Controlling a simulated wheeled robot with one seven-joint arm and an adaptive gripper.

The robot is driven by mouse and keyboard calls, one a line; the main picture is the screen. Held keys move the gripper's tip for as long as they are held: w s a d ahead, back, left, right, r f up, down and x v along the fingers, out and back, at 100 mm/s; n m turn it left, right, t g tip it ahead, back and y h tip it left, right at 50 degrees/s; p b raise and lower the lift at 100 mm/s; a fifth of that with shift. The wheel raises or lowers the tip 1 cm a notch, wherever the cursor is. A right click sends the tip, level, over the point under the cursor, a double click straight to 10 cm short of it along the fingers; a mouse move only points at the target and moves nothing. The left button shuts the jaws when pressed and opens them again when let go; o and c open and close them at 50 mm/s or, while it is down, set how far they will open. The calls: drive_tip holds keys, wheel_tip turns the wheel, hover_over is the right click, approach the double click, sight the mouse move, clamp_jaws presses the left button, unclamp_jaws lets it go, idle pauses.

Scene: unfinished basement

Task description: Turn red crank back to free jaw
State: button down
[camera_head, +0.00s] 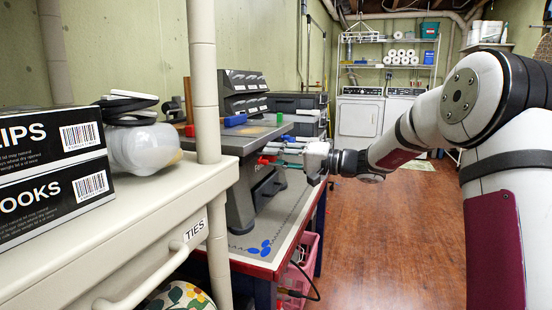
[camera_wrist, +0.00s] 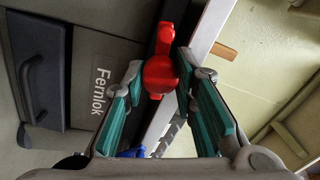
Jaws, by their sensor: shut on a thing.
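The red crank (camera_wrist: 163,72) shows in the wrist view as a short arm ending in a round knob. The knob sits between the fingertips of my gripper (camera_wrist: 160,80), whose teal pads press in from both sides. In the head view the crank (camera_head: 266,160) is a small red part at the front edge of a grey bench machine (camera_head: 240,185), partly hidden by my gripper (camera_head: 272,152). My gripper reaches it from the right and is shut on it. I cannot make out the jaw clearly in either view.
A blue part (camera_head: 235,121) lies on the machine's top. A cream shelf cart (camera_head: 110,225) with boxes stands at the front left. A pink basket (camera_head: 298,275) is below the bench. The wooden floor (camera_head: 385,240) to the right is largely clear.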

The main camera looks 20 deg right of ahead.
drive_tip(key=shift+f, duration=0.1)
drive_tip(key=c, duration=1.3)
unclamp_jaws()
drive_tip(key=v, duration=1.2)
